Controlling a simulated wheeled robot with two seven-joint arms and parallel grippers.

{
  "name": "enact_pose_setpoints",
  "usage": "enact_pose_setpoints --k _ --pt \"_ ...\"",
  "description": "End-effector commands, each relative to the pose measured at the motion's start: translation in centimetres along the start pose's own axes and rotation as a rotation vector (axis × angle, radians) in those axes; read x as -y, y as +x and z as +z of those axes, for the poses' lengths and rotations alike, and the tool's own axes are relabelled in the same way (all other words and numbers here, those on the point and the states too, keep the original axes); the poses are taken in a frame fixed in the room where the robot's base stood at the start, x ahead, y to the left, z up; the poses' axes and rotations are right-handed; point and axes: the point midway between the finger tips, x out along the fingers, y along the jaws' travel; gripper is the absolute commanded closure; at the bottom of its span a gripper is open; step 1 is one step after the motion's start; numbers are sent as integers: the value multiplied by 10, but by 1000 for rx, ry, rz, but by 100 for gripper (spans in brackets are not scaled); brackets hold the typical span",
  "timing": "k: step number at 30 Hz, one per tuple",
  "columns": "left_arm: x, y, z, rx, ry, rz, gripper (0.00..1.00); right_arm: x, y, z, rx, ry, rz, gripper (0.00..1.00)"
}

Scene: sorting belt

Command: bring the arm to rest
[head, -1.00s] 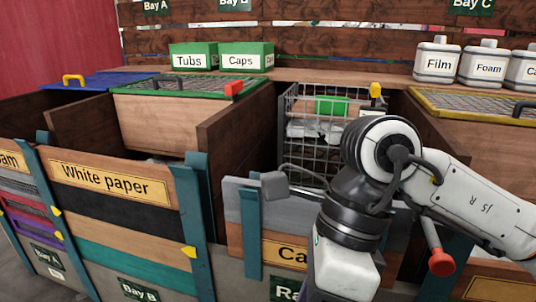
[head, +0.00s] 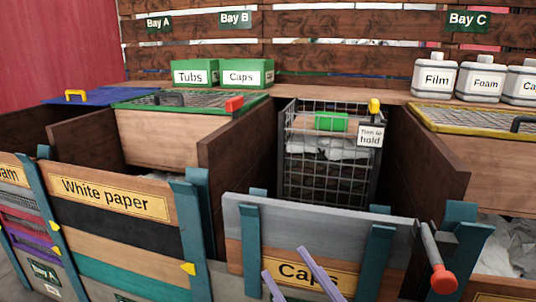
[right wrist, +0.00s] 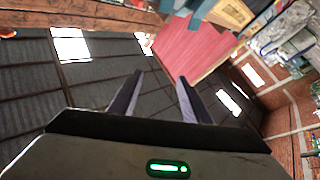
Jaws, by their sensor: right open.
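My right gripper (head: 284,260) shows at the bottom edge of the head view as two purple fingers, spread apart with nothing between them. They are in front of the "Caps" board (head: 340,278) of the middle bay. The rest of my right arm is out of the head view. My left gripper is not in view.
A lever with a red knob (head: 442,279) sticks out at the right end of the grey front panel (head: 320,222). Behind is a wire cage (head: 325,180) with a "hold" tag (head: 370,136). A "White paper" bay (head: 115,197) stands left.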

Motion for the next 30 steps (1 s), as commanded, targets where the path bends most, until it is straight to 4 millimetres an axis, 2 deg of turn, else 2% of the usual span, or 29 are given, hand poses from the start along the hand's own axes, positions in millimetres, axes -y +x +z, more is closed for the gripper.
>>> enact_pose_setpoints --k 1,3,7,9,12,17,18,19,30 --pt "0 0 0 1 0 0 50 2 -22 36 136 71 29 56" --pt "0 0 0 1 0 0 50 6 -55 79 307 157 61 56" --pt "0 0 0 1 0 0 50 24 -125 142 598 301 102 56" --pt "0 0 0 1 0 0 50 36 -163 165 730 369 116 56" --pt "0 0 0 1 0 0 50 55 -214 187 895 453 128 56" --pt "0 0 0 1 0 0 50 85 -292 204 1126 571 138 56" --pt "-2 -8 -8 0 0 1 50 86 -298 197 1156 587 138 56" --pt "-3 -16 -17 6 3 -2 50 79 -288 187 1149 577 136 56" --pt "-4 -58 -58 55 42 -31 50 50 -270 136 1200 528 123 56"
